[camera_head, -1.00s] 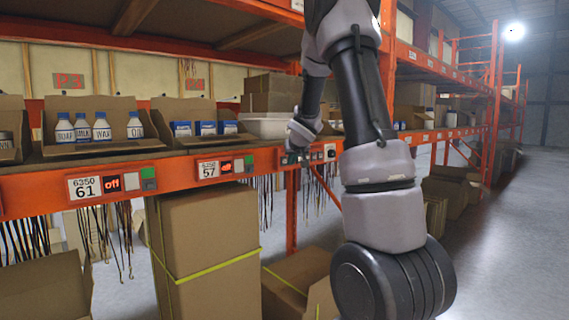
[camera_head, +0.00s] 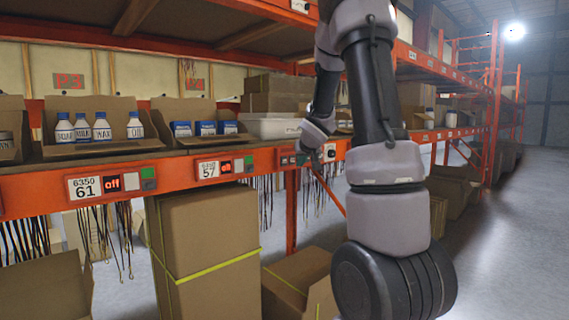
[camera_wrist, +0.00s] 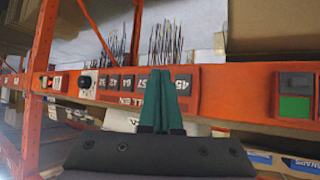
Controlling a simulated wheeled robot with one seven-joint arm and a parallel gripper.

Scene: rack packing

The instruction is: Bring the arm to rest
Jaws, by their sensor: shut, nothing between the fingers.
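My gripper (camera_wrist: 160,98) shows in the wrist view with its two green fingers together and nothing between them. In the head view my gripper (camera_head: 318,172) is small and partly hidden by my wrist, in front of the orange shelf beam.
The orange beam (camera_head: 40,198) carries labels and switches. Above it stand bottles (camera_head: 100,130) in an open carton, blue boxes (camera_head: 205,128) and a white bin (camera_head: 268,126). Tall cartons (camera_head: 210,245) stand below. The aisle floor (camera_head: 510,250) at the right is clear.

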